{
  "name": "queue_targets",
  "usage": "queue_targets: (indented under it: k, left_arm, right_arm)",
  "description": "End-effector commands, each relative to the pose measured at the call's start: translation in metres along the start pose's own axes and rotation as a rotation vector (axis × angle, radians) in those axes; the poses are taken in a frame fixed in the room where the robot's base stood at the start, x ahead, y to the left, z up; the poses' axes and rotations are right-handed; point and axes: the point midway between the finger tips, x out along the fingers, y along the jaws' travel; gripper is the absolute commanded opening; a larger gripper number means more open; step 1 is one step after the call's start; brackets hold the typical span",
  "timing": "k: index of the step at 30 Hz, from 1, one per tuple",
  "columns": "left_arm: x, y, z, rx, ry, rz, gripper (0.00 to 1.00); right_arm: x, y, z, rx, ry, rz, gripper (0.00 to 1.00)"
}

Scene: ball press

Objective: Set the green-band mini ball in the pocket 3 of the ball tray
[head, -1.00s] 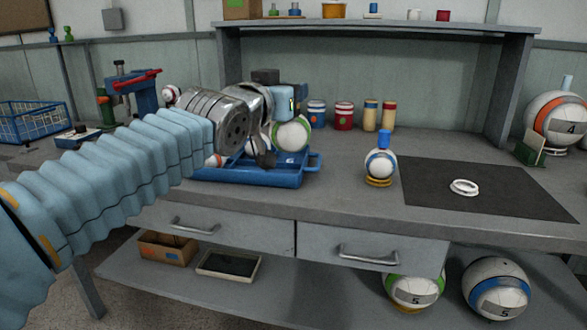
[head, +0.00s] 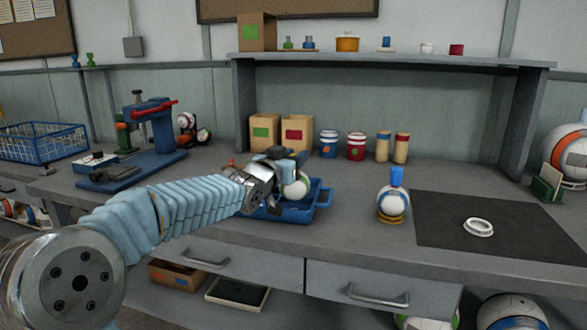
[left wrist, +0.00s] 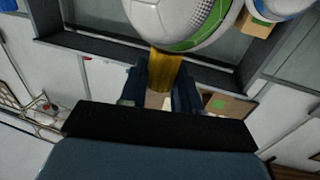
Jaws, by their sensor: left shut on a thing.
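The green-band mini ball (head: 295,186) is white with a green band. It shows large at the top of the left wrist view (left wrist: 185,20). My left gripper (head: 287,158) is shut on its yellow stem (left wrist: 164,72), which stands between the fingers. The blue ball tray (head: 322,199) is on the bench, and the ball is at it in the head view. I cannot tell whether the ball touches the tray or which pocket it is over. My arm hides the tray's left part and most pockets. My right gripper is not in view.
A blue-band ball (head: 391,201) with a blue stem stands on a yellow ring right of the tray. Boxes and jars (head: 356,146) stand behind. A blue press (head: 150,135) stands at left.

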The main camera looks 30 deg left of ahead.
Motion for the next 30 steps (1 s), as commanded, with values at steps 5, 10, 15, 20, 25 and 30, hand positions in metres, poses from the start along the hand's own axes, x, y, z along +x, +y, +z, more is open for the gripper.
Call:
queue_targets:
  k: [5, 10, 15, 20, 25, 30]
  left_arm:
    - [0.001, -0.001, 0.030, -0.001, -0.003, 0.000, 0.00]
    - [0.000, -0.001, 0.031, 0.000, 0.000, -0.001, 0.00]
    - [0.000, -0.001, 0.034, 0.000, 0.000, 0.000, 0.00]
    - [0.000, -0.001, 0.034, 0.000, -0.001, 0.000, 0.49]
    - [0.000, -0.001, 0.034, 0.000, -0.001, 0.000, 0.57]
    - [0.000, -0.001, 0.033, 0.000, -0.001, 0.000, 0.57]
  right_arm:
    - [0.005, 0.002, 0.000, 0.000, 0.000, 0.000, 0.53]
    - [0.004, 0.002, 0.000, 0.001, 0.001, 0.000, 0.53]
    - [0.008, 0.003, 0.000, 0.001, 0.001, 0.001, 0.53]
    - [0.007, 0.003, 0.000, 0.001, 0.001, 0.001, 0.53]
    - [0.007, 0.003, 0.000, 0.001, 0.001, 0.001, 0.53]
    - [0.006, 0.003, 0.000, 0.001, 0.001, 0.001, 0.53]
